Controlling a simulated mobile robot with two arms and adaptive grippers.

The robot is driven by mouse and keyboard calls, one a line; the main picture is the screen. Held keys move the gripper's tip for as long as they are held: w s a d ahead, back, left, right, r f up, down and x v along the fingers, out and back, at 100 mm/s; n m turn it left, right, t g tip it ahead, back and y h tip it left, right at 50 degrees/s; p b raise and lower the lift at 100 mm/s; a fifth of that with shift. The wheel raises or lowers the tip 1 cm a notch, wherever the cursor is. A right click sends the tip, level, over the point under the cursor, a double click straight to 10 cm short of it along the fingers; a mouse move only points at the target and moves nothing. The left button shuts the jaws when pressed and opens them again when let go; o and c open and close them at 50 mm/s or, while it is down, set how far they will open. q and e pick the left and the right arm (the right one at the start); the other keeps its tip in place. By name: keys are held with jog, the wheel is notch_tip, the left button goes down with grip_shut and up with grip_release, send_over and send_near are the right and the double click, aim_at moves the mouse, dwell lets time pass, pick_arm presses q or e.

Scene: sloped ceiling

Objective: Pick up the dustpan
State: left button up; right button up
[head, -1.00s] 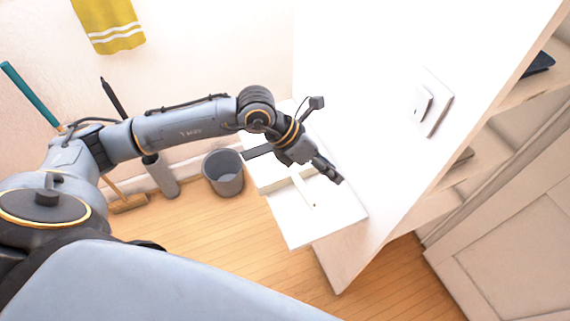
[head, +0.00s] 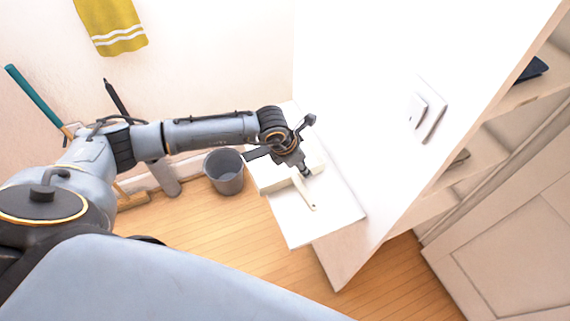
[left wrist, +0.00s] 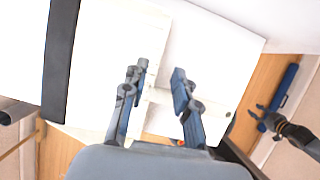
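The white dustpan (head: 285,177) lies on a white ledge (head: 317,228), its handle (head: 304,191) pointing toward the front right. In the left wrist view the pan (left wrist: 108,55) is on the left and the pale handle (left wrist: 213,106) runs to the right. A dark strip (left wrist: 60,55) shows along the pan's far left side. My left gripper (left wrist: 156,88) is open, with its fingers apart over the place where the handle meets the pan. It partly hides the handle there. I cannot tell whether it touches.
A grey bin (head: 224,171) stands on the wooden floor left of the ledge. A white wall panel with a switch (head: 427,108) rises to the right, beside open shelves (head: 480,160). A teal-handled broom (head: 36,98) leans at the left. A yellow towel (head: 112,24) hangs on the wall.

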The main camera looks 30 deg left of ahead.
aim_at(290, 172)
pick_arm(q)
jog(key=shift+p+x, duration=0.5)
jog(key=shift+x, duration=1.5)
jog(key=shift+w+a, duration=0.1)
jog(key=shift+w, duration=0.05)
jog(key=shift+c, duration=0.5)
grip_shut()
jog(key=shift+r, duration=0.1)
